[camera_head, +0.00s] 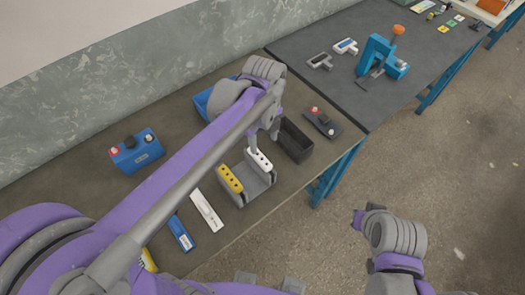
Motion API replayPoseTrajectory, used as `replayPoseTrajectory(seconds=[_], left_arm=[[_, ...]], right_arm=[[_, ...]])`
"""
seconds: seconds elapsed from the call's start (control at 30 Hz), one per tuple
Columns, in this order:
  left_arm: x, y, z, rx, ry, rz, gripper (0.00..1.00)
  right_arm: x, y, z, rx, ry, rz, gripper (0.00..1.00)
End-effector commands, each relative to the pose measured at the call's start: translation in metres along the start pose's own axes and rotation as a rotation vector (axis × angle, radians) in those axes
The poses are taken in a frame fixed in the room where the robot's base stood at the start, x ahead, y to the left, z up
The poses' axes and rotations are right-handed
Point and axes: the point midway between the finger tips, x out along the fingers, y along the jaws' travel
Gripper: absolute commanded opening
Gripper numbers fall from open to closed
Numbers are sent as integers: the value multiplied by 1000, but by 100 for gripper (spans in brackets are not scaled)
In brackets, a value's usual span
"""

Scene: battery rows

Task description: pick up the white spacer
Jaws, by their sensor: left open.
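A white spacer (260,161), a short bar with dark holes along it, is at the upper right side of a grey holder (264,184) on the bench. A yellow bar with holes (229,179) is on the left side of the same holder. My left gripper (264,143) is open, pointing down just above the white spacer; one finger overlaps its upper end in the picture. I cannot tell whether they touch. My right arm (393,235) shows at lower right over the floor; its jaws cannot be made out.
A black open bin (295,140) stands right of the holder, beside a dark device with a red knob (322,121). A white bar (206,210) and a blue box (181,233) lie left. A blue battery (136,151) stands farther left. A blue bin (203,103) is partly behind my arm.

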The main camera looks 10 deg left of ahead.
Motion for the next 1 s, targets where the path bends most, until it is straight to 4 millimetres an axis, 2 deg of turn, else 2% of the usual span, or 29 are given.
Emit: replayPoseTrajectory(seconds=[0.1, 0.37, 0.63, 0.77, 0.97, 1.0], left_arm=[[22, 0, 0, -2, 0, 0, 72], [43, 1, 1, -4, 0, -1, 72], [81, 3, 1, -5, 0, -1, 72], [89, 3, 1, -5, 0, -1, 72], [90, 3, 1, -5, 0, -1, 72], [89, 3, 1, -5, 0, -1, 67]], right_arm=[[2, 0, 3, 0, -3, 0, 0], [3, 0, 3, 0, -3, 0, 0], [3, 0, 4, 0, -3, 0, 0], [4, 0, 4, 0, -4, 0, 0], [4, 0, 4, 0, -4, 0, 0], [4, 0, 4, 0, -4, 0, 0]])
